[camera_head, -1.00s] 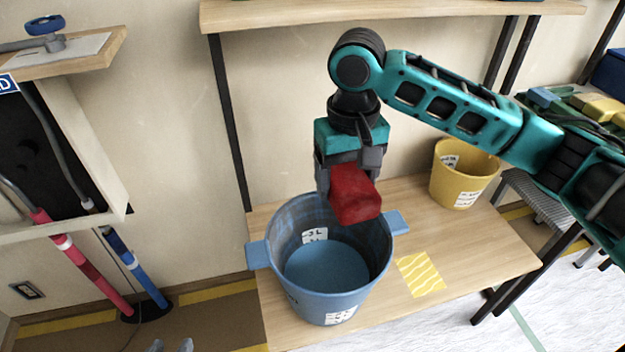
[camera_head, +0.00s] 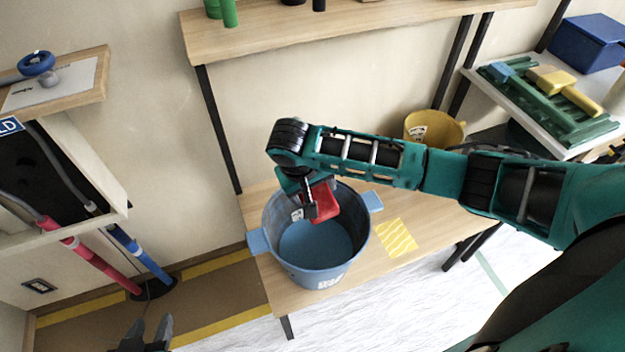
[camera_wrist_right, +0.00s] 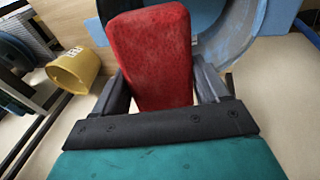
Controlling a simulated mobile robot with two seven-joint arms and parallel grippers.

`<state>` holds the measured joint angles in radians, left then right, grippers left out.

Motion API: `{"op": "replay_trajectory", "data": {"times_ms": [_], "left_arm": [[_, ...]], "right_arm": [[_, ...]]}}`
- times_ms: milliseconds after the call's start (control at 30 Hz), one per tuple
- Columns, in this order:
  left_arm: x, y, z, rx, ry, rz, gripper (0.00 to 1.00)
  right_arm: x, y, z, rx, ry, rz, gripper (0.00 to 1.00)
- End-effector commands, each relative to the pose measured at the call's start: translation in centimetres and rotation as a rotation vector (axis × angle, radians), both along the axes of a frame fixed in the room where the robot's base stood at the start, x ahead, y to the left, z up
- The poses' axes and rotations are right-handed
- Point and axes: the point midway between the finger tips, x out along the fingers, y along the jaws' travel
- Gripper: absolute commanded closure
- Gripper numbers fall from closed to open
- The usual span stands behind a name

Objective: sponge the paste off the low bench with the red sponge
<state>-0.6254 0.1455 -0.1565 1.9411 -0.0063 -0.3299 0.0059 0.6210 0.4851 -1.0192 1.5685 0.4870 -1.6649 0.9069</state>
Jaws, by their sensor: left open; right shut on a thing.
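The red sponge (camera_head: 324,203) is held in my right gripper (camera_head: 312,200), whose fingers are shut on its sides. In the head view the sponge is at the mouth of the blue bucket (camera_head: 317,262). The sponge also fills the middle of the right wrist view (camera_wrist_right: 152,55), with the bucket's rim behind it. The low bench (camera_head: 435,225) carries the bucket at its left end. A yellow patch with pale wavy lines (camera_head: 396,237), apparently the paste, lies on the bench right of the bucket. My left gripper (camera_head: 142,340) is open and empty at the bottom edge, left of the bench.
A yellow bucket (camera_head: 430,128) stands at the back of the bench, partly hidden by my right arm. A shelf (camera_head: 350,25) hangs above. A side table (camera_head: 540,105) at right holds a green tray and a blue box (camera_head: 585,42). Red and blue poles stand at left.

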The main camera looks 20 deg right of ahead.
Motion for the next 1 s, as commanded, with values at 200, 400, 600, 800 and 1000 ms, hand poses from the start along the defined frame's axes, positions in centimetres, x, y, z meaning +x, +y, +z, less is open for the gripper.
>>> {"op": "replay_trajectory", "data": {"times_ms": [200,400,600,800,1000], "left_arm": [[-0.1,-0.1,-1.9,-0.001,0.006,-0.001,0.57],[-0.2,-0.3,-4.6,-0.003,0.011,-0.002,0.57],[-0.3,-0.4,-6.1,-0.004,0.016,-0.003,0.57],[-0.3,-0.4,-7.0,-0.006,0.016,-0.004,0.57],[-0.1,-1.0,-7.4,-0.015,0.016,-0.010,0.57]], "right_arm": [[0.0,0.0,-2.6,-0.001,0.000,-0.001,0.58],[0.1,-0.1,-4.8,0.000,-0.002,0.001,0.58],[0.0,0.0,-6.6,0.000,0.001,-0.001,0.58],[0.0,0.0,-9.0,0.000,0.000,-0.002,0.58],[0.0,0.0,-11.5,0.001,0.001,0.000,0.58]]}}
